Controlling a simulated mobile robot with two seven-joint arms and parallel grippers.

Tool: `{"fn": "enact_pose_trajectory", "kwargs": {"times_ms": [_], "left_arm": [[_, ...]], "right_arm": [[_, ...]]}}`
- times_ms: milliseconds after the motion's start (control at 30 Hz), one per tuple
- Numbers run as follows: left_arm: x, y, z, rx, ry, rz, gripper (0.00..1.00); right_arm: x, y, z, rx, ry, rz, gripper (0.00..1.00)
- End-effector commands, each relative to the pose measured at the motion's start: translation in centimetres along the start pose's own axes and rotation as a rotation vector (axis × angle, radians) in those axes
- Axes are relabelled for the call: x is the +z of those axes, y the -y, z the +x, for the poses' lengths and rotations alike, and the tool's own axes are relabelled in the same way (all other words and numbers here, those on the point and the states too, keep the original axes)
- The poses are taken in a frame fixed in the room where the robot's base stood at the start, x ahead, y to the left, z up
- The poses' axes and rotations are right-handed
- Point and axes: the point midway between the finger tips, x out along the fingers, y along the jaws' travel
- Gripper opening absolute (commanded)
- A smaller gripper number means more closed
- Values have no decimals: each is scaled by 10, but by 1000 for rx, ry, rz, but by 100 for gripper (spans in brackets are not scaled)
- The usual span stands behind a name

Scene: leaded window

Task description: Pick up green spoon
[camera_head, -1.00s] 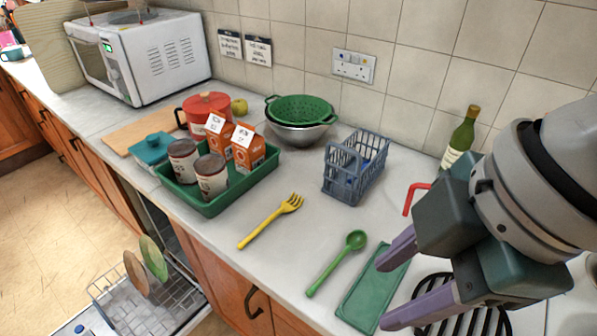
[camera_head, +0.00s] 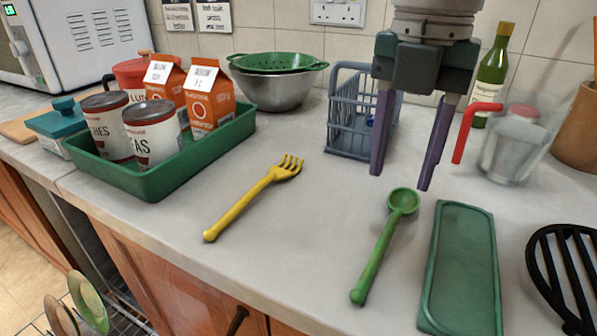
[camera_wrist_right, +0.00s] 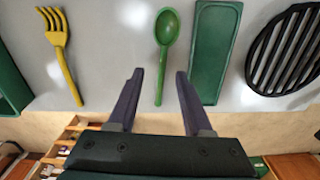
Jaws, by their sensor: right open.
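The green spoon (camera_head: 384,242) lies on the grey worktop, its bowl toward the wall and its handle toward the front edge. It also shows in the right wrist view (camera_wrist_right: 165,52), lying between the lines of the two fingers. My right gripper (camera_head: 403,180) is open and empty, pointing down just behind and above the spoon's bowl. In the right wrist view its purple fingers (camera_wrist_right: 155,75) are spread apart, with the spoon's handle end between their tips in the picture. The spoon appears untouched. My left gripper is not in view.
A green rectangular tray (camera_head: 432,285) lies close right of the spoon, and a black trivet (camera_head: 565,270) farther right. A yellow fork (camera_head: 240,203) lies left. A blue basket (camera_head: 345,130) stands behind, near my right gripper. Worktop between fork and spoon is clear.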

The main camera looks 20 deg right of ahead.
Motion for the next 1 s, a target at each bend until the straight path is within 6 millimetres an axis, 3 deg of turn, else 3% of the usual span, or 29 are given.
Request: {"fn": "enact_pose_trajectory", "kwargs": {"times_ms": [500, 800, 1000], "left_arm": [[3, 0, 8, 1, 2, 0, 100], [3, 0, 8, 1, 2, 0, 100], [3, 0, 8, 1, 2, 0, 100]], "right_arm": [[4, 6, 66, 0, 0, 0, 50], [4, 5, 72, 3, 1, 0, 50], [4, 5, 71, 3, 1, 0, 29]]}}
